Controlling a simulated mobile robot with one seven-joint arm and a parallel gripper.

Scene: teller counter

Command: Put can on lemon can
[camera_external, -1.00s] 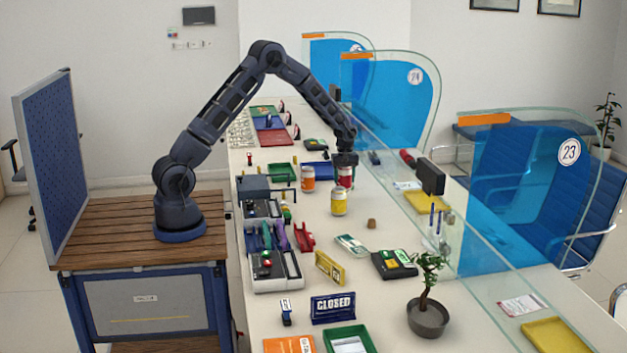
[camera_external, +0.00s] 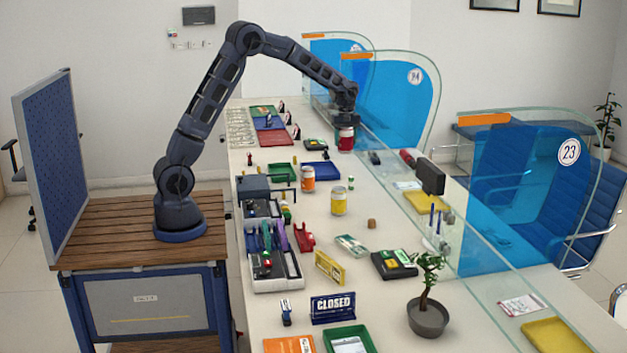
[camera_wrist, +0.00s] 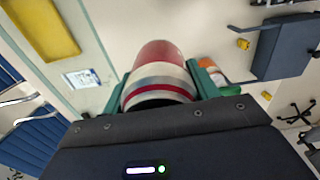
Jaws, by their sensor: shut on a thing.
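My gripper (camera_external: 346,122) is shut on a red can (camera_external: 346,141) with a pale band and holds it upright above the counter. In the wrist view the red can (camera_wrist: 160,78) sits between the two green fingers. The yellow lemon can (camera_external: 339,203) stands upright on the counter, nearer the camera and lower in the picture than the held can. They are apart. I cannot make out the lemon can in the wrist view; the held can and the gripper block part of it.
An orange can (camera_external: 308,181) stands left of the lemon can. A blue tray (camera_external: 322,170) and a green tray (camera_external: 280,171) lie behind. Glass screens (camera_external: 470,240) run along the counter's right side. A small brown block (camera_external: 372,224) lies right of the lemon can.

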